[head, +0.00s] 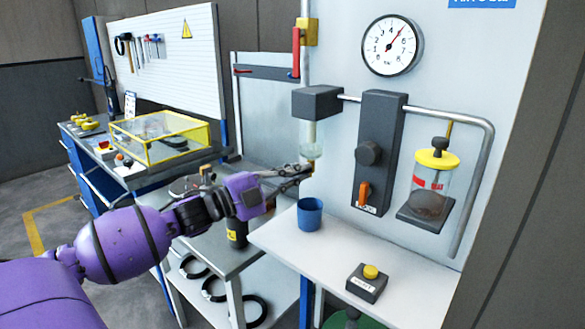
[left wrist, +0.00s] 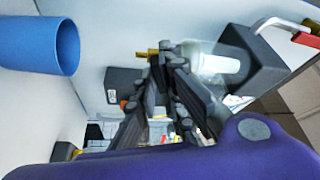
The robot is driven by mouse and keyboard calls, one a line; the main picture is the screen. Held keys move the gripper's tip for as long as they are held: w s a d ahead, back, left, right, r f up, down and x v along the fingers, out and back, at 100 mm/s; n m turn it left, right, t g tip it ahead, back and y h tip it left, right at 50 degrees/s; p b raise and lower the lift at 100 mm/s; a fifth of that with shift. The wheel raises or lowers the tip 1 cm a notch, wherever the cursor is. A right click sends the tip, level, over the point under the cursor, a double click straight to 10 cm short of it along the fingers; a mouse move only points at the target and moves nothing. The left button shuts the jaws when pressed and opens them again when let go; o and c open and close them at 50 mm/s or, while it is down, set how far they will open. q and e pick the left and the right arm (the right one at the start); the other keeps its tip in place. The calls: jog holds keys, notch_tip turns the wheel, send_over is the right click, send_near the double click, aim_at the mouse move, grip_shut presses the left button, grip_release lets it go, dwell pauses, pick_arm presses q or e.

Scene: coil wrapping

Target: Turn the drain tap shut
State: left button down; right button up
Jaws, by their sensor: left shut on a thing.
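The drain tap is a small brass piece under the clear filter bowl (head: 312,148), mostly hidden by my fingers in the head view. In the left wrist view its brass end (left wrist: 143,54) sticks out beside the fingertips, below the clear bowl (left wrist: 215,66). My left gripper (head: 306,171) reaches in from the left and is shut on the tap; its fingertips (left wrist: 168,50) also meet there in the left wrist view. How far the tap is turned cannot be told. My right gripper is not in view.
A blue cup (head: 310,214) stands on the white shelf (head: 345,250) below the tap. A button box (head: 367,282) is nearer the front. A dark block with an orange knob (head: 364,194) and a yellow-capped jar (head: 436,180) are to the right. A gauge (head: 392,45) hangs above.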

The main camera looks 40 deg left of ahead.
pick_arm(q)
jog(key=m, duration=0.1)
jog(key=m+g+p, duration=0.1)
jog(key=m, duration=0.1)
jog(key=m+g+p, duration=0.1)
jog(key=shift+r+m, duration=0.25)
jog(key=shift+m, duration=0.15)
dwell(0.4)
jog(key=c, duration=2)
grip_release()
jog(key=shift+o, duration=0.8)
